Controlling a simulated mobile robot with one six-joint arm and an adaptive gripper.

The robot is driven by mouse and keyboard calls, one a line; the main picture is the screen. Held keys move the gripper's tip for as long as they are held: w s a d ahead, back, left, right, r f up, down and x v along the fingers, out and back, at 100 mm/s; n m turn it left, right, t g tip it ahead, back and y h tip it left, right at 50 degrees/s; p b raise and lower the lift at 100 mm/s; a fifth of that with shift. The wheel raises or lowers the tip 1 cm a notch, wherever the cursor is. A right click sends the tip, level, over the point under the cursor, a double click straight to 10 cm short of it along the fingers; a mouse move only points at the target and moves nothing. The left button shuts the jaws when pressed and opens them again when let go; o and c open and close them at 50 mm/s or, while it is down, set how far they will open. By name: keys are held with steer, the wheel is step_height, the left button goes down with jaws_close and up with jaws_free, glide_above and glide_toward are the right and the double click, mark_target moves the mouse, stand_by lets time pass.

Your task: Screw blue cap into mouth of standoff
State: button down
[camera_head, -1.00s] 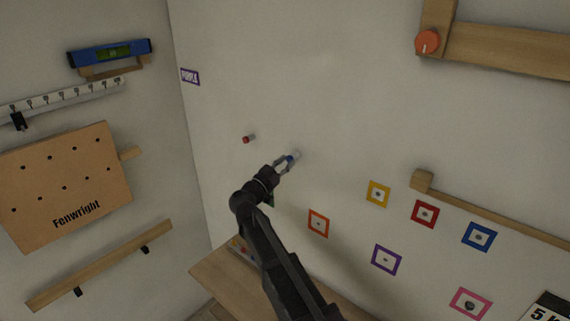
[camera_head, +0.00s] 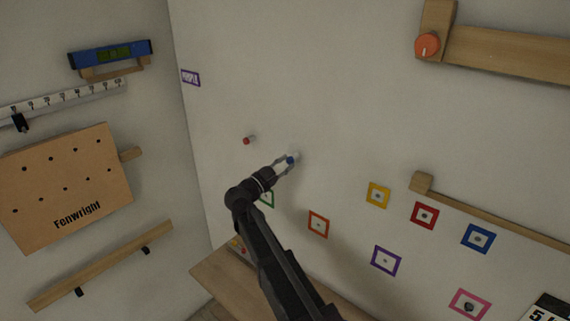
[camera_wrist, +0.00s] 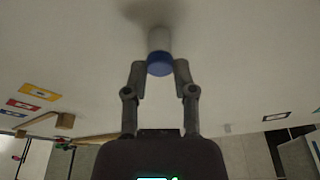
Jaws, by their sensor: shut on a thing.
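The blue cap (camera_head: 291,160) is between the fingertips of my gripper (camera_head: 285,163), close to the white wall. In the wrist view, my gripper (camera_wrist: 160,68) has its two fingers on either side of the blue cap (camera_wrist: 160,66), shut on it. The pale standoff (camera_wrist: 160,40) sticks out from the wall, with the cap in line at its near end. The cap appears to touch the standoff, but how deep it sits in the mouth is hidden. The standoff (camera_head: 295,154) also shows small in the head view.
A second standoff with a red end (camera_head: 248,140) is to the left on the same wall. Coloured square frames, such as an orange one (camera_head: 318,223), are lower right. A wooden shelf (camera_head: 225,275) is below my arm. The wall above the cap is clear.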

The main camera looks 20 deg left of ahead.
steer(key=shift+m, duration=0.4)
steer(key=m, duration=0.2)
steer(key=m+g+h+p, duration=0.1)
steer(key=m, duration=0.2)
steer(key=shift+w+m+g+p, duration=0.1)
steer(key=shift+m+g+p, duration=0.2)
steer(key=c, duration=0.7)
jaws_free()
steer(key=n+t+b, duration=0.1)
steer(key=n, duration=0.3)
steer(key=shift+f, duration=0.1)
steer(key=shift+n+t+y+b, duration=0.3)
steer(key=shift+n+y, duration=0.2)
steer(key=shift+n, duration=0.6)
